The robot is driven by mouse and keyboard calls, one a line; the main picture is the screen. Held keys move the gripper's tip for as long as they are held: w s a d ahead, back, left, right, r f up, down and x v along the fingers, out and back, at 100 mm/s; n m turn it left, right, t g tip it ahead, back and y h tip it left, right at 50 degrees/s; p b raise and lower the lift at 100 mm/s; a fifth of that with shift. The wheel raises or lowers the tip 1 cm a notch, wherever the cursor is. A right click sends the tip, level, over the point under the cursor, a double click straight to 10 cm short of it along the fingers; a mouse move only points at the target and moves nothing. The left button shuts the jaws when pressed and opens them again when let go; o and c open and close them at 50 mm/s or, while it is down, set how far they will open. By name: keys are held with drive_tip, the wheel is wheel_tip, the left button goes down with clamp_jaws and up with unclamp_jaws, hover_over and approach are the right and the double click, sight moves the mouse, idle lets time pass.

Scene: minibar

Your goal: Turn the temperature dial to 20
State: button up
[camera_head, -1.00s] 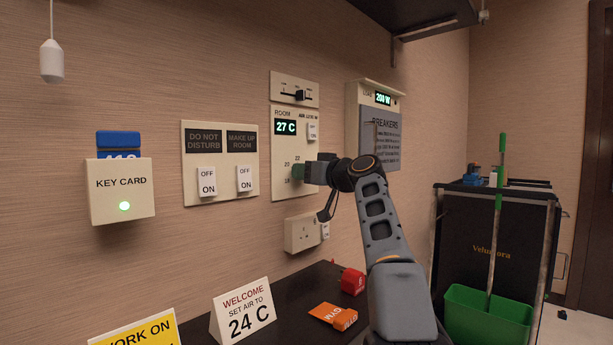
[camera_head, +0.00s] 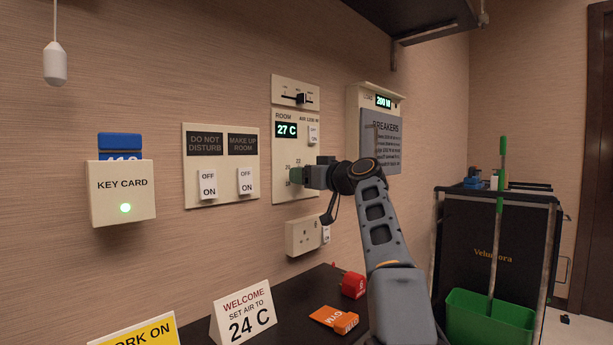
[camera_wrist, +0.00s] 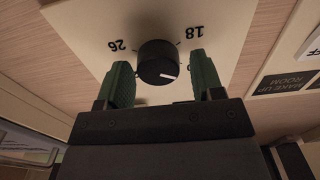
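The black round temperature dial (camera_wrist: 157,60) is in the middle of the wrist view, on a pale panel with the printed numbers 26 and 18. Its white pointer mark is towards the lower right in that view; the number there is hidden. The panel's room display (camera_head: 287,130) reads 27 C.
A socket (camera_head: 303,236) is below. The breaker box (camera_head: 358,96) is to the right. A card (camera_head: 244,315) on the dark counter reads "SET AIR TO 24 C".

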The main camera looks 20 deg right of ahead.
drive_tip(key=shift+o, duration=0.4)
drive_tip(key=b+v, duration=0.2)
drive_tip(key=v, duration=1.2)
drive_tip(key=shift+w, duration=0.1)
